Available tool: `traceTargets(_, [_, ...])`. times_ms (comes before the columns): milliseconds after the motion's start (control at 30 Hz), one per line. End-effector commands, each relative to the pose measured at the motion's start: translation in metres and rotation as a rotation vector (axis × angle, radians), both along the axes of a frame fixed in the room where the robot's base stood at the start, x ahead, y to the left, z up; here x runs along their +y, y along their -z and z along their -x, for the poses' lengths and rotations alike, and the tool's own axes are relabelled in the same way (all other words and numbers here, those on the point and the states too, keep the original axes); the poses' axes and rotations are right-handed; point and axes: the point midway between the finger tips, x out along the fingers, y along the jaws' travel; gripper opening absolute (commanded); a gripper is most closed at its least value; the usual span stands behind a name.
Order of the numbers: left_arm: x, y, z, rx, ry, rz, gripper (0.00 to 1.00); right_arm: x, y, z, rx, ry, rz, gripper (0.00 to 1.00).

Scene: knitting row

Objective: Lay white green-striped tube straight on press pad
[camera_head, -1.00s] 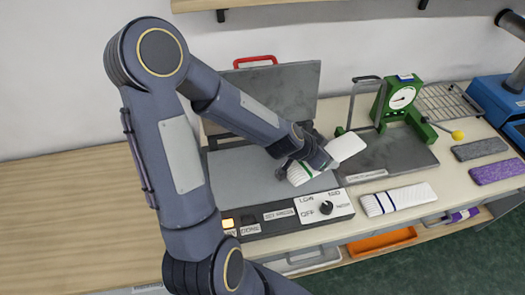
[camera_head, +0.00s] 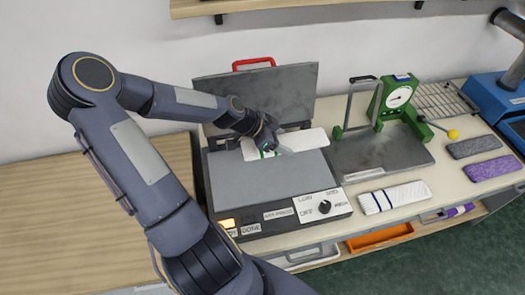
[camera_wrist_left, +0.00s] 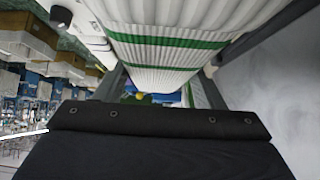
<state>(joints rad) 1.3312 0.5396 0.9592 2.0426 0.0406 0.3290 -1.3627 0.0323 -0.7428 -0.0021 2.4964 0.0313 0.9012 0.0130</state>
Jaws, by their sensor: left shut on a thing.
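The white green-striped tube (camera_head: 303,140) is in my left gripper (camera_head: 264,146), over the rear part of the press pad. It lies crosswise, its right end reaching past the pad's right side. In the left wrist view the tube (camera_wrist_left: 165,52) fills the space between the fingers, its green stripes running across. My left gripper is shut on it and hides its middle in the head view. The grey press pad (camera_head: 265,182) is bare in front of the tube. I cannot tell whether the tube touches the pad. My right gripper is not in view.
The press lid (camera_head: 285,90) with its red handle stands open behind the pad. A green dial stand (camera_head: 396,98) with a metal frame stands to the right. A white blue-striped tube (camera_head: 395,197), a grey tube (camera_head: 474,146) and a purple tube (camera_head: 494,168) lie on the table.

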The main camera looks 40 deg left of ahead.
Motion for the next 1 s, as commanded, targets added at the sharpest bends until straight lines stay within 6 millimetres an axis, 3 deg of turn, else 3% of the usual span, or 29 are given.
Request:
traceTargets(67, [0.022,0.01,0.002,0.001,-0.008,0.003,0.41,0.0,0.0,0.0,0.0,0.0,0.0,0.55])
traceTargets(200, [0.039,0.037,0.004,0.001,-0.003,0.003,0.41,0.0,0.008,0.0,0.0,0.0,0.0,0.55])
traceTargets(300, [0.047,0.047,0.005,0.0,0.0,0.0,0.41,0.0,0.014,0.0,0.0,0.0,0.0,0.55])
traceTargets(533, [0.057,0.058,0.006,0.0,-0.002,0.001,0.41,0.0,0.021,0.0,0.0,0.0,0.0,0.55])
traceTargets(667, [0.069,0.078,0.007,0.001,-0.001,0.001,0.41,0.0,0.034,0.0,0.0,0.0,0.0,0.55])
traceTargets(800, [0.067,0.1,0.007,0.001,0.001,0.001,0.41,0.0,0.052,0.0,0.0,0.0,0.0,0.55])
traceTargets(1000, [0.067,0.098,0.007,0.0,0.001,-0.001,0.41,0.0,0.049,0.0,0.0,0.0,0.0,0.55])
